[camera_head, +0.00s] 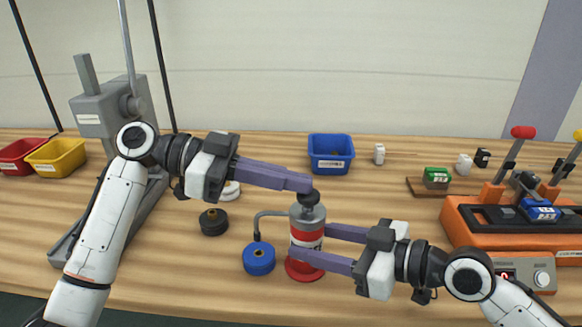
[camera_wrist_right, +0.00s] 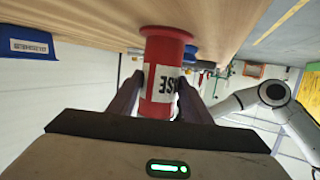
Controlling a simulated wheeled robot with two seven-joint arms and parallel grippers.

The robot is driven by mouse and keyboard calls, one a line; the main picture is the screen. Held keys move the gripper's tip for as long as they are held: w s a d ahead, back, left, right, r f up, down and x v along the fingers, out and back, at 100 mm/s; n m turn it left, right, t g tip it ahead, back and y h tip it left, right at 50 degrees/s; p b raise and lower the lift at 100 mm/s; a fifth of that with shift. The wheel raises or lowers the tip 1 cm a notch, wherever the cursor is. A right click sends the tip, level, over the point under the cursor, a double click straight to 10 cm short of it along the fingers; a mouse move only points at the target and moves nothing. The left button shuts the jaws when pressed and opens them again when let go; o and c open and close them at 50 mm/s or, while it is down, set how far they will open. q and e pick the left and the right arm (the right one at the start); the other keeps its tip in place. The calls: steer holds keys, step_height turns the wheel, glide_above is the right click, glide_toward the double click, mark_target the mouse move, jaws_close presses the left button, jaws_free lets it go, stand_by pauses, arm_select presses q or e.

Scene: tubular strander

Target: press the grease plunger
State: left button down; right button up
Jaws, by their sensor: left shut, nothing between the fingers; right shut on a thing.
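The grease pump (camera_head: 307,226) stands upright on the table, with a red and white body, a grey top and a red base. Its black plunger knob (camera_head: 309,198) is on top. My left gripper (camera_head: 306,184) is shut and empty, its fingertips at the knob, seeming to touch it. My right gripper (camera_head: 311,243) is shut on the pump body from the right. In the right wrist view the red body (camera_wrist_right: 160,85) with its label sits between the fingers. A thin grey spout runs left from the pump, ending over a blue round part (camera_head: 259,259).
A black round part (camera_head: 213,222) and a white one (camera_head: 230,190) lie left of the pump. A blue bin (camera_head: 331,154) stands behind. A grey press stand (camera_head: 110,115) is at left, an orange lever fixture (camera_head: 510,225) at right. Yellow (camera_head: 57,157) and red bins sit far left.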

arm_select(q)
steer(key=shift+f, duration=0.25)
step_height(320, 180, up, 4)
steer(key=shift+f, duration=0.1)
steer(key=v, duration=1)
steer(key=shift+r, duration=0.4)
step_height(320, 180, up, 3)
steer(key=shift+a+f, duration=0.1)
steer(key=shift+f, duration=0.1)
